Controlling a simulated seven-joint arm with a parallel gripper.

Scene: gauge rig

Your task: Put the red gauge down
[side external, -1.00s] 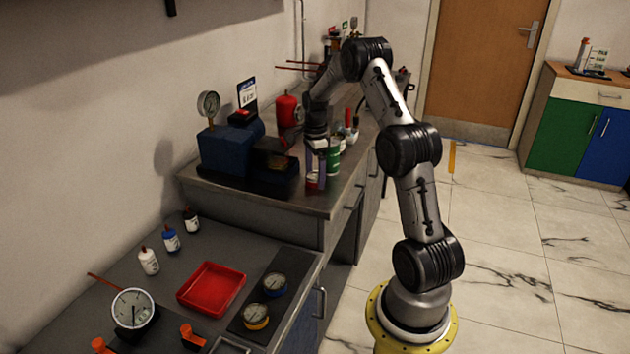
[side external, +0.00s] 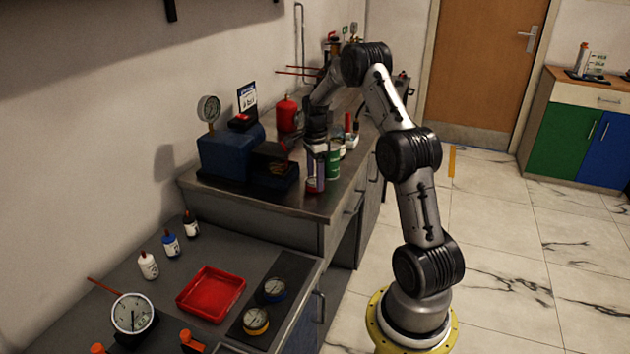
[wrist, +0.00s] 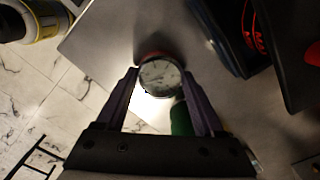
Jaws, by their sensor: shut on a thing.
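The red gauge (side external: 315,186) is at the front end of the raised metal bench, low between my gripper's fingers. In the wrist view, its round white dial (wrist: 160,75) faces the camera, with a bit of red rim showing. My gripper (side external: 317,172) points down and is shut on the gauge, one finger on each side. The gauge is at or just above the bench top (side external: 260,199); I cannot tell whether it touches.
A green can (side external: 333,163) stands close beside the gripper. A blue machine (side external: 229,150) with a dark front block is to the left. The lower bench holds a red tray (side external: 211,294), and a yellow gauge (side external: 256,320) and blue gauge (side external: 275,289) on a dark mat.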

